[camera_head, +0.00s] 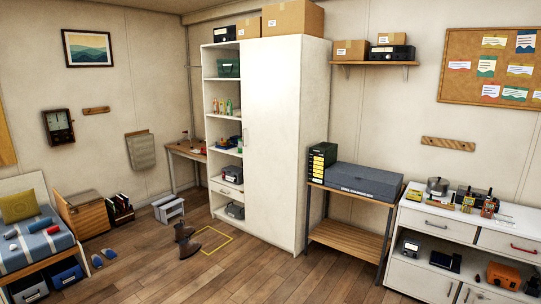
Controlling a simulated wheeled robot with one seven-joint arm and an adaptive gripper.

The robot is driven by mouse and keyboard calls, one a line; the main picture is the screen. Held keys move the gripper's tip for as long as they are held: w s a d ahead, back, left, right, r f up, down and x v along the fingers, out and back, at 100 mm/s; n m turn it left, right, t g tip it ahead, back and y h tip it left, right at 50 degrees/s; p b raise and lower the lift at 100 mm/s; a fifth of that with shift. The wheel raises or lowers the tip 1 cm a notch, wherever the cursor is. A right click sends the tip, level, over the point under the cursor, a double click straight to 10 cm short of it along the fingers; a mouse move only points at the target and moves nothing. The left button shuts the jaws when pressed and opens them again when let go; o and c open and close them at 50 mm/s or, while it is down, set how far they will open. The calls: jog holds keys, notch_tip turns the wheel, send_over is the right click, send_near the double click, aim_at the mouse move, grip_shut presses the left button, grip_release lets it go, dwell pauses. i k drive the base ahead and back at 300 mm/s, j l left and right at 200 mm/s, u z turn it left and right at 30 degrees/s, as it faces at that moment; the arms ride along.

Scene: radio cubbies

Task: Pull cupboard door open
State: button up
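A tall white cupboard (316,140) stands against the back wall near the middle of the view. Its right part has a full-height white door (273,150), which is closed flush with the front. Its left part is open shelving with small items and bins.
Dark boots (187,243) and a yellow floor outline (215,247) lie before the cupboard. A wooden rack (345,239) stands right of the cupboard, then a white counter (435,229). The central wooden floor is clear.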

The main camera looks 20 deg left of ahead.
aim_at(270, 66)
jog(key=i+j+u, duration=0.35)
jog(key=i, duration=0.25)
jog(key=i+u, duration=0.3)
jog(key=i, duration=0.35)
jog(key=i+j, duration=0.1)
jog(key=i, duration=1.35)
jog(key=i+j, duration=0.15)
jog(key=i, duration=1.3)
jog(key=i+j+z, duration=0.2)
jog(key=i, duration=0.3)
jog(key=i+j+z, duration=0.2)
jog(key=i, duration=0.25)
jog(key=i+j+z, duration=0.25)
jog(key=i, duration=0.25)
jog(key=l, duration=0.1)
